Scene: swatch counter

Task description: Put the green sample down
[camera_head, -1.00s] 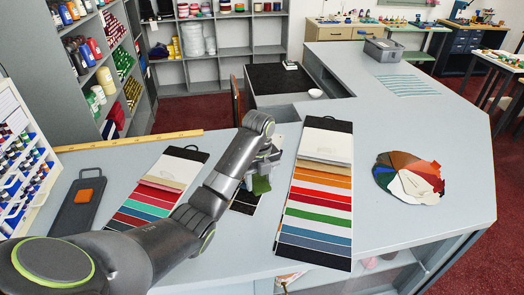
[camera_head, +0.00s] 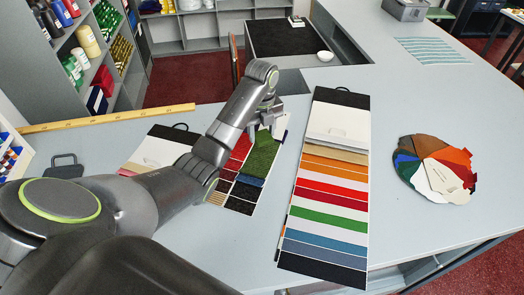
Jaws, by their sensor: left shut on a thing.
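The green sample (camera_head: 263,156) is a small textured green square. My left gripper (camera_head: 266,123) is shut on its upper edge, and the sample hangs below the jaws. Behind or under it is a sample board (camera_head: 243,207) with red, dark, blue and tan squares. The green sample overlaps the board's upper right part; I cannot tell whether it touches the board. My left forearm and wrist hide the board's left side. My right gripper is not in view.
A long striped colour card (camera_head: 325,215) lies just right of the sample board. Another card (camera_head: 160,150) is partly behind my arm. A fan of coloured swatches (camera_head: 435,170) lies at the right. A yellow ruler (camera_head: 110,117) lies along the back left. The right counter is mostly clear.

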